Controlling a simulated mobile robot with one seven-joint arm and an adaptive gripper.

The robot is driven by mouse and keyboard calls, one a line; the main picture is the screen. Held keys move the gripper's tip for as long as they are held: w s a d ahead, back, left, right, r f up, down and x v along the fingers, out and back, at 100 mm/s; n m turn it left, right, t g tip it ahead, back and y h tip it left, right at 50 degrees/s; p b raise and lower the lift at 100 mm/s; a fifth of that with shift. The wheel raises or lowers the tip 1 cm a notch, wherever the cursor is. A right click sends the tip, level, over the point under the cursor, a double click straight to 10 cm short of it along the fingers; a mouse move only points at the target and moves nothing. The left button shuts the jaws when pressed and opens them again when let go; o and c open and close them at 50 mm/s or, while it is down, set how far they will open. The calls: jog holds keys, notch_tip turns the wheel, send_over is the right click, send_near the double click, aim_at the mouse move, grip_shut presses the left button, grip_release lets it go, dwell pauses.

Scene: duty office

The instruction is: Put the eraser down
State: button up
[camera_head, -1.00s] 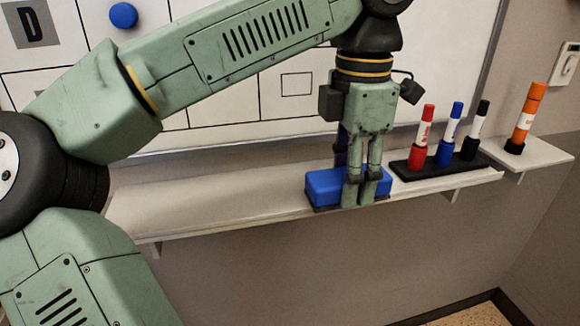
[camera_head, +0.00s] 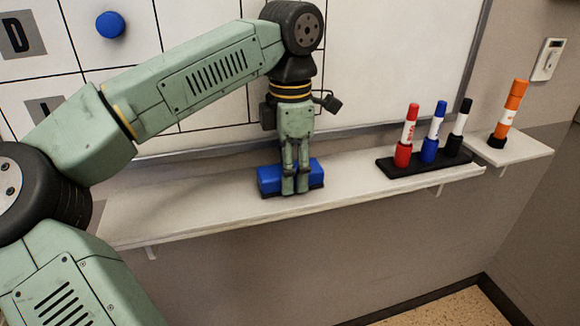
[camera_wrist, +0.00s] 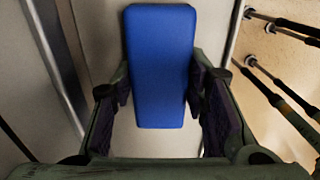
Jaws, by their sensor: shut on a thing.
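The eraser is a blue block with a dark underside (camera_head: 268,181), at the middle of the white ledge (camera_head: 210,200) below the whiteboard. My gripper (camera_head: 295,187) comes down on it from above, with its fingers around the eraser's body. In the wrist view, the blue eraser (camera_wrist: 160,60) lies lengthwise between the two finger pads of my gripper (camera_wrist: 158,95), which are shut on its sides. The eraser is on the ledge or very close above it; I cannot tell whether it touches. The felt side is mostly hidden.
A black holder (camera_head: 412,168) with red, blue and black markers stands to the right on the ledge.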

jog(key=shift+f, duration=0.1)
jog(key=o, duration=1)
notch_tip(320, 180, up, 12)
jog(key=shift+p, duration=0.45)
